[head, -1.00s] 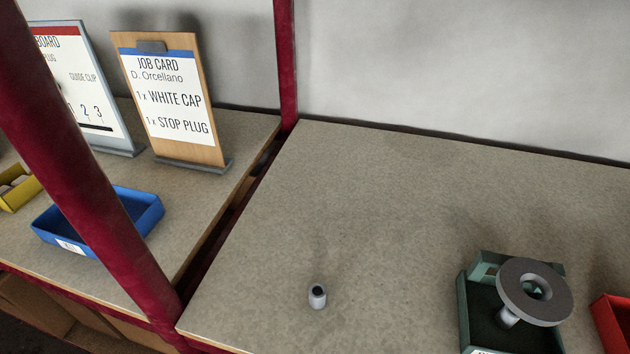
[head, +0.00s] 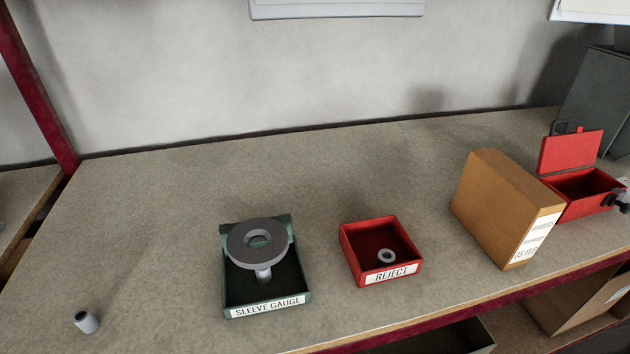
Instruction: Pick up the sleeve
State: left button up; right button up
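Another short grey ring or sleeve (head: 387,257) lies in the red REJECT tray (head: 352,262). The green SLEEVE GAUGE tray (head: 233,297) stands between them and holds a grey gauge with a flat ring (head: 240,255) on a short post. Neither of my grippers shows in the head view.
An orange-brown box (head: 500,205) stands right of the REJECT tray. An open red box (head: 573,200) with a raised lid is at the far right, with a dark-and-grey part at its edge. A red post (head: 35,85) rises at the left. Bench around the sleeve is clear.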

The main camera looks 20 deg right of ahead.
aim_at(84, 318)
jog(key=u, duration=0.95)
jog(key=j, duration=0.1)
